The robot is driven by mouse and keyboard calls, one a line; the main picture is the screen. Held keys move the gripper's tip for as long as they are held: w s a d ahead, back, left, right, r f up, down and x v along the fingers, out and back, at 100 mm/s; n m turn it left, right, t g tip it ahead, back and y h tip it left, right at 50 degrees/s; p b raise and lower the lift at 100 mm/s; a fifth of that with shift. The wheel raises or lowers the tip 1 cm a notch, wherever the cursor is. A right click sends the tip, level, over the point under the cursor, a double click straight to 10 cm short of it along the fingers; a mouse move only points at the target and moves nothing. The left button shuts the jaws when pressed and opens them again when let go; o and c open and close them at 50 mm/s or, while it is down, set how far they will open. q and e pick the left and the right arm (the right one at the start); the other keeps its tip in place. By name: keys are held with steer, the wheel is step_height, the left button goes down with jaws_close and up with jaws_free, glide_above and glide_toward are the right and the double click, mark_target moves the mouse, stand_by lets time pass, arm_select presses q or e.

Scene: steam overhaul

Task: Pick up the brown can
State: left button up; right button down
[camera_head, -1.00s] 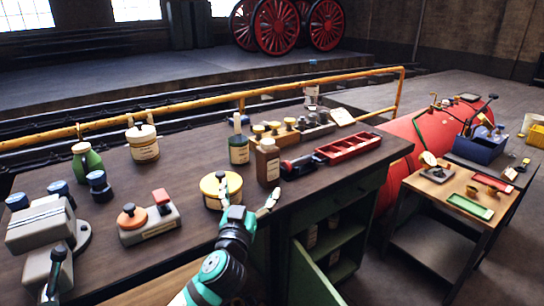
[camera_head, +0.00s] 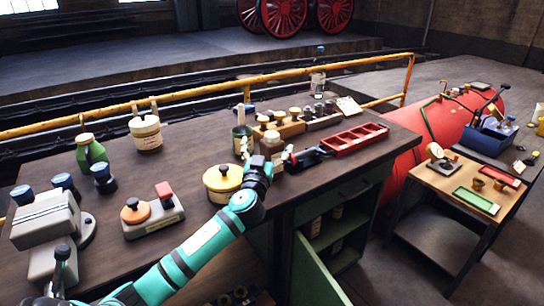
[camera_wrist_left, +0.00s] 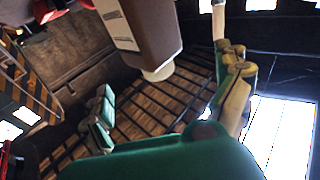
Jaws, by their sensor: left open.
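The brown can (camera_head: 271,147), with a pale cap and white label, stands on the workbench, partly hidden behind my left gripper (camera_head: 266,150) in the head view. The gripper is open, with one finger to the left of the can and one to its right. In the left wrist view, the brown can (camera_wrist_left: 155,28) shows large and upside down at the top. My left gripper's fingers (camera_wrist_left: 172,75) are spread wide there, with nothing held between them. Whether either finger touches the can cannot be told. My right gripper is not in view.
A yellow tin (camera_head: 222,193) stands close beside my left arm. A dark green pot (camera_head: 242,141) and a wooden rack (camera_head: 290,129) stand behind the can. A red tray (camera_head: 354,140) lies to its right.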

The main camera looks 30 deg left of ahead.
mark_target(271, 142)
arm_select(q)
steer(key=shift+w+a, duration=0.15)
steer(key=shift+w, duration=0.25)
steer(key=x, duration=0.2)
steer(key=p+x, duration=0.1)
steer(key=shift+w+f, duration=0.2)
steer(key=shift+w, duration=0.15)
steer(key=shift+w+a, duration=0.1)
steer(key=shift+w, duration=0.25)
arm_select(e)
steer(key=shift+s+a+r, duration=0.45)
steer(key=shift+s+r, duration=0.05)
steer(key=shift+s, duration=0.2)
arm_select(q)
steer(key=c, duration=1.7)
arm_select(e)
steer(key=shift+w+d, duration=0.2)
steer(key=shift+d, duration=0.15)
arm_select(q)
steer(key=shift+c, duration=0.9)
